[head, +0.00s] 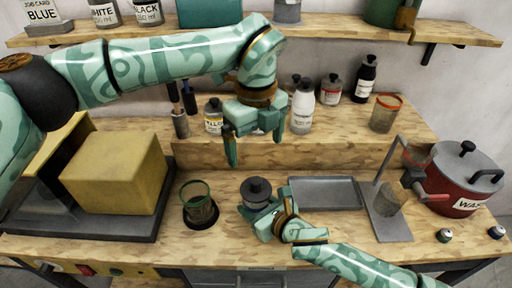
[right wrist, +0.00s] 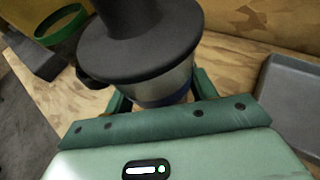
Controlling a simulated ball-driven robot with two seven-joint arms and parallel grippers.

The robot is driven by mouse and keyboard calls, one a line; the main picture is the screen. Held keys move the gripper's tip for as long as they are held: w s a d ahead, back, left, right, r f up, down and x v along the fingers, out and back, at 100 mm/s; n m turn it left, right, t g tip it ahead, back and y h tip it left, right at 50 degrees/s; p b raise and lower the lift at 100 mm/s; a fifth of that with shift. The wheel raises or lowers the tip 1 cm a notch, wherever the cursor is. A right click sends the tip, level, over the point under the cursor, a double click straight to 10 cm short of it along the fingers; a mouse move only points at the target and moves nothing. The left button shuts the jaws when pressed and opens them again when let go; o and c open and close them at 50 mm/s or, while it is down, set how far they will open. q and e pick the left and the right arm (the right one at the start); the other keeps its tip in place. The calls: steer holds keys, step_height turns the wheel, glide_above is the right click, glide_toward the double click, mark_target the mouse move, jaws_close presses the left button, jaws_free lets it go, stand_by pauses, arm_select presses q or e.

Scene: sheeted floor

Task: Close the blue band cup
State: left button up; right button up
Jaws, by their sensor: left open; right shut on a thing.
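The blue band cup (right wrist: 165,92) is a clear-grey cup with a blue band low on its side, seen in the right wrist view. A wide black lid (right wrist: 138,45) with a raised middle sits on its top; whether it is fully seated I cannot tell. In the head view the lid (head: 256,187) hides most of the cup. My right gripper (head: 262,213) is shut around the cup's side, below the lid; its fingers also show in the right wrist view (right wrist: 160,100). My left gripper (head: 256,148) is open and empty, fingers down, above and behind the lid.
A green-rimmed cup (head: 199,207) stands left of the held cup. A grey tray (head: 325,193) lies to its right, then a stand with a cup (head: 390,202) and a red pot (head: 455,185). A yellow block (head: 115,172) is at left. Several bottles and an orange-rimmed cup (head: 384,115) stand behind.

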steer(key=o, duration=1.5)
steer(key=p+v, duration=0.3)
steer(key=v, duration=1.3)
steer(key=shift+s+d, duration=0.15)
